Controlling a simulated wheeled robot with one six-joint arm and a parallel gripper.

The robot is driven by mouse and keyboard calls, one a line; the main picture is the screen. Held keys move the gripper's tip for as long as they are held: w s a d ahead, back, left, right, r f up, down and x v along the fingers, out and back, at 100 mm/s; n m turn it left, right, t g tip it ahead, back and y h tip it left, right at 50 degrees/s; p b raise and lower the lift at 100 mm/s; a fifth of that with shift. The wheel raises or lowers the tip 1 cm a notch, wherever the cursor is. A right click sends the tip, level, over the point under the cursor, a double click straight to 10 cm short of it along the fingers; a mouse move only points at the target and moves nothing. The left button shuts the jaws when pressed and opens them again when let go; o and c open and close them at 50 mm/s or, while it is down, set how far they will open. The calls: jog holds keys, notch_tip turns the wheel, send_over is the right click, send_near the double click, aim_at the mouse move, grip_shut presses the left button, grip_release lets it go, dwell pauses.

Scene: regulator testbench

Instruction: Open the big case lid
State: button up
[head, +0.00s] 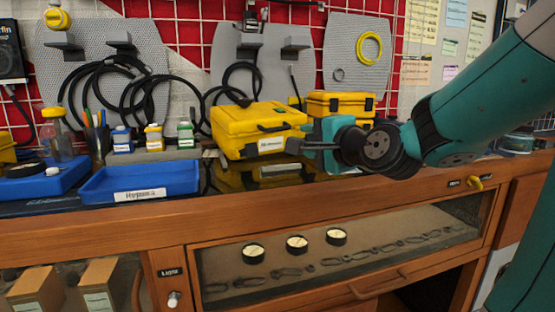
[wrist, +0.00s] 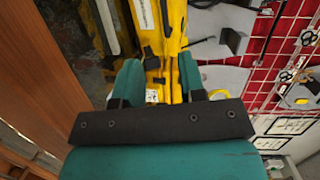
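The big yellow case (head: 240,122) stands on the bench with its lid shut. Its dark handle (head: 272,127) and a white label (head: 270,146) are on the front. My gripper (head: 298,147) is at the right of the case's front, pointing left. In the wrist view my gripper (wrist: 157,75) has its two fingers apart, with a gap between them. The yellow case (wrist: 172,30) shows between and beyond the fingers. Whether a finger touches the case I cannot tell.
A smaller yellow case (head: 338,103) stands behind my gripper, partly hidden. A blue tray (head: 140,180) and small bottles (head: 154,138) stand to the left. Hoses (head: 110,85) hang on the back wall. A glass-fronted drawer (head: 350,250) is below the bench top.

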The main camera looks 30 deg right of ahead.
jog(key=shift+d+f+m+h, duration=0.2)
jog(key=shift+d+m+h, duration=0.25)
jog(key=shift+d, duration=0.2)
jog(key=shift+d+r, duration=0.15)
jog(key=shift+r, duration=0.05)
jog(key=p, duration=0.9)
send_near(279, 129)
jog(key=w+p, duration=0.1)
jog(key=w, duration=0.2)
jog(key=w+p, duration=0.1)
jog(key=w, duration=0.3)
jog(key=w+d+f+p, duration=0.1)
jog(key=w+p, duration=0.1)
jog(key=w, duration=0.1)
jog(key=shift+w, duration=0.3)
grip_shut()
